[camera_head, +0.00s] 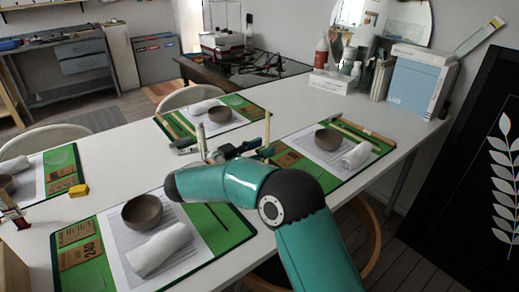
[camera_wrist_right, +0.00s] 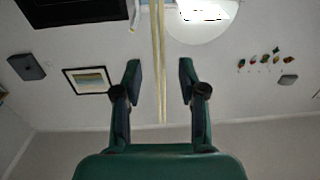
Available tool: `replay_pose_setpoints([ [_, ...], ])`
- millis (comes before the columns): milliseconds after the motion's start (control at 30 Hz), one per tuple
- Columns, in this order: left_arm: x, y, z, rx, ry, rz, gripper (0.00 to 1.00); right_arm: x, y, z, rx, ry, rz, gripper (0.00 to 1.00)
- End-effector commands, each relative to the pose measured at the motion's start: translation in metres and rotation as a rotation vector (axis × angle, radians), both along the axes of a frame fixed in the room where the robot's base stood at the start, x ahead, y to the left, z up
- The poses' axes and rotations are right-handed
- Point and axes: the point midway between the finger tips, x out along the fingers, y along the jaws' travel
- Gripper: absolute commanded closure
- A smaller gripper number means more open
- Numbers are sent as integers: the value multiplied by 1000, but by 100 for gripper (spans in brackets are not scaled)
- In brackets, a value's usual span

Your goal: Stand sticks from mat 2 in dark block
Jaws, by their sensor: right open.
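My right gripper (camera_head: 235,151) is over the middle of the white table in the head view, partly hidden by my own teal forearm. In the right wrist view its two fingers (camera_wrist_right: 160,72) are apart. Long pale sticks (camera_wrist_right: 158,40) run down the picture between them, and no finger visibly touches them. In the head view a pale stick (camera_head: 267,127) stands up beside the gripper, and a shorter pale upright piece (camera_head: 201,140) is to its left. A small dark piece (camera_head: 184,144) lies near there; I cannot tell whether it is the dark block. My left gripper is out of view.
Green mats with bowls and rolled white towels lie around: near mat (camera_head: 220,239), right mat (camera_head: 290,160), far mat (camera_head: 240,101), left mat (camera_head: 62,160). A yellow block (camera_head: 78,190) sits at left. The white table (camera_head: 110,170) is bare between the left and near mats.

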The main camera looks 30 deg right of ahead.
Motion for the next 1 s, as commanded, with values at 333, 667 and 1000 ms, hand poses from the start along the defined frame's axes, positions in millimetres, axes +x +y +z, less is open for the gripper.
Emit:
replay_pose_setpoints([
  [333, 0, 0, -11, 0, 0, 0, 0, -2, 19, -2, -1, -2, 2, 59],
  [667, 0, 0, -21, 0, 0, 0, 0, -5, 45, -1, -1, -1, 2, 59],
  [1000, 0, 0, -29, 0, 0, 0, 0, -8, 72, -1, 0, -1, 2, 59],
])
